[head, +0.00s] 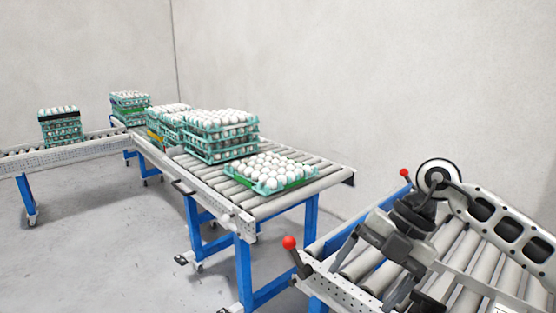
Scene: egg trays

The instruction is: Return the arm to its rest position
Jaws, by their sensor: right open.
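My right gripper (378,262) is at the lower right, over the rollers of the near right conveyor. Its dark jaws are apart, and I see nothing between them. The arm comes in from the right edge. My left gripper is not in the picture. A single tray of white eggs (271,187) lies on the middle conveyor near its right end, well apart from my gripper. Stacked egg trays (220,158) stand just behind it on the same conveyor.
The middle roller conveyor (296,207) has blue legs. The right roller conveyor (352,270) runs under my right arm, with red-knobbed levers (290,243) at its edges. More egg stacks (128,120) stand at the back left. The grey floor (100,240) at the left is clear.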

